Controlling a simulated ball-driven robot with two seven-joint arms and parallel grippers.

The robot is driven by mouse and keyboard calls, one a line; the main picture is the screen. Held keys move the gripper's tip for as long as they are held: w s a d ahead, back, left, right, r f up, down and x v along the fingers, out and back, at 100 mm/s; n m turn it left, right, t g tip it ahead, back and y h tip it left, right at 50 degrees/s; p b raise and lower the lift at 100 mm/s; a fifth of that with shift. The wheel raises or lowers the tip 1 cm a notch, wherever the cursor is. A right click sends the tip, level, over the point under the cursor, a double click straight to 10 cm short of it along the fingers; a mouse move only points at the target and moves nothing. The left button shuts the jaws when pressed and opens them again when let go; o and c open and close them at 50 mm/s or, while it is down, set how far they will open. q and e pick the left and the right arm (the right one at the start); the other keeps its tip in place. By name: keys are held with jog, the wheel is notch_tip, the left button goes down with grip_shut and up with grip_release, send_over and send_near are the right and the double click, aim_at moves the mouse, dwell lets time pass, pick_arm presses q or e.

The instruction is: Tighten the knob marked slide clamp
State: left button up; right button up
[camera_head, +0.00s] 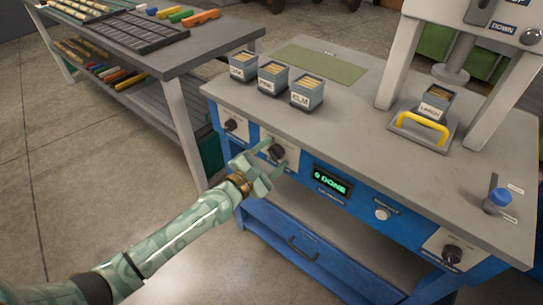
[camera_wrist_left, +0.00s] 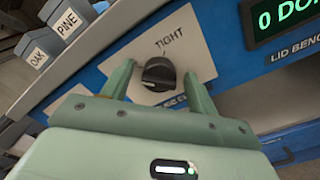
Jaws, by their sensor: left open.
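The black knob (camera_wrist_left: 158,74) sits on a pale plate on the blue bench front. "TIGHT" is printed above it; the lettering below is partly hidden by my gripper and seems to end in "CL...". In the head view the knob (camera_head: 277,152) is the second from the left. My left gripper (camera_head: 261,165) is open in front of it, with one finger on each side in the wrist view. I cannot tell whether the fingers touch it. My right gripper is not in view.
Other black knobs are at the left (camera_head: 231,125) and right (camera_head: 452,254) of the bench front. A green display (camera_head: 332,182) reads "DONE"; a white button (camera_head: 381,214) is beside it. Labelled boxes (camera_head: 307,93), a yellow-handled tray (camera_head: 421,126) and a blue-topped lever (camera_head: 498,198) are on top.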

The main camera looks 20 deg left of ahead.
pick_arm(q)
jog(key=c, duration=1)
jog(key=shift+m, duration=0.3)
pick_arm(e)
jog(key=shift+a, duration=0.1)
pick_arm(q)
jog(key=shift+m+p, duration=0.4)
jog(key=shift+m, duration=0.8)
jog(key=m+p, duration=0.1)
jog(key=m, duration=0.4)
jog(key=shift+s+d+m, duration=0.1)
jog(key=shift+m, duration=0.2)
jog(key=m+p, duration=0.2)
jog(key=m, duration=0.3)
jog(key=shift+f, duration=0.2)
jog(key=shift+f+m+p, duration=0.15)
jog(key=shift+m+p, duration=0.4)
jog(key=shift+m, duration=1.55)
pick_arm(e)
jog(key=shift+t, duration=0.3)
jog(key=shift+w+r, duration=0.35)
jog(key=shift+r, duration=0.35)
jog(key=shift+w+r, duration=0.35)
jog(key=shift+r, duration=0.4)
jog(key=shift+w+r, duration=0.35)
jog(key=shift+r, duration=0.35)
